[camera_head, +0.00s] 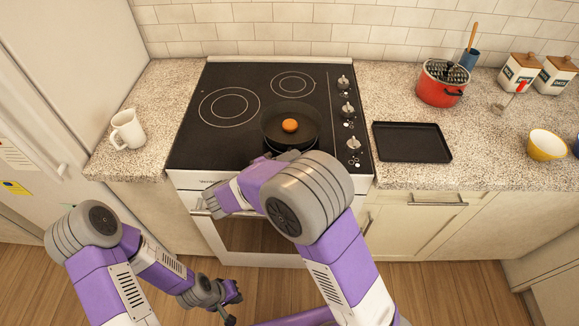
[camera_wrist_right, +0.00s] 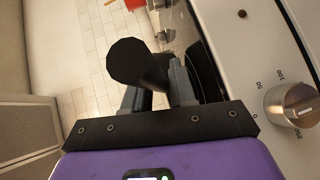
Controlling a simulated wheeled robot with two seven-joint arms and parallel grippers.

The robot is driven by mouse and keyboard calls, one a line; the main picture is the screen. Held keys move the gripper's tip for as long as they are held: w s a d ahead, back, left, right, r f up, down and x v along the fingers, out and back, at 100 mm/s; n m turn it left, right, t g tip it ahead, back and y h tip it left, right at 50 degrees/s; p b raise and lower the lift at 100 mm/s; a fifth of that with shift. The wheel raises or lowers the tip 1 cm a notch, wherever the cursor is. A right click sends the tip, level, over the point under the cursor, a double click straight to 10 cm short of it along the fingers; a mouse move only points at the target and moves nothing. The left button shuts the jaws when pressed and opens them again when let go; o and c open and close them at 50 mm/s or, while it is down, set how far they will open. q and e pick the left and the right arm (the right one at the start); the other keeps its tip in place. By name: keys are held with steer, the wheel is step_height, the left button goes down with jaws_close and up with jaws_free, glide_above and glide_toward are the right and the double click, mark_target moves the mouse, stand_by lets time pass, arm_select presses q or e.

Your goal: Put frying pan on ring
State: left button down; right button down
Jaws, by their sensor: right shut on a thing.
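The black frying pan (camera_head: 305,132) is over the front right of the black cooktop, with a round orange-brown item (camera_head: 290,125) in it. Pale ring lines show just below its front edge; I cannot tell whether it touches the surface. Bare rings show at the left (camera_head: 229,107) and back right (camera_head: 292,84). My right gripper (camera_wrist_right: 158,88) is shut on the pan's dark handle (camera_wrist_right: 135,62) in the right wrist view; in the head view my arm hides the grip. My left gripper (camera_head: 232,297) is low over the floor, away from the stove; its jaw opening is unclear.
A white mug (camera_head: 129,130) stands on the left counter. Right of the stove are a black tray (camera_head: 411,142), a red pot (camera_head: 441,84), a yellow bowl (camera_head: 546,146) and canisters (camera_head: 518,71). Stove knobs (camera_head: 353,143) line the cooktop's right side. The cooktop's left is clear.

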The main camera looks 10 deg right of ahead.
steer(key=shift+f, duration=0.65)
steer(key=c, duration=0.9)
jaws_free()
steer(key=shift+f, duration=0.1)
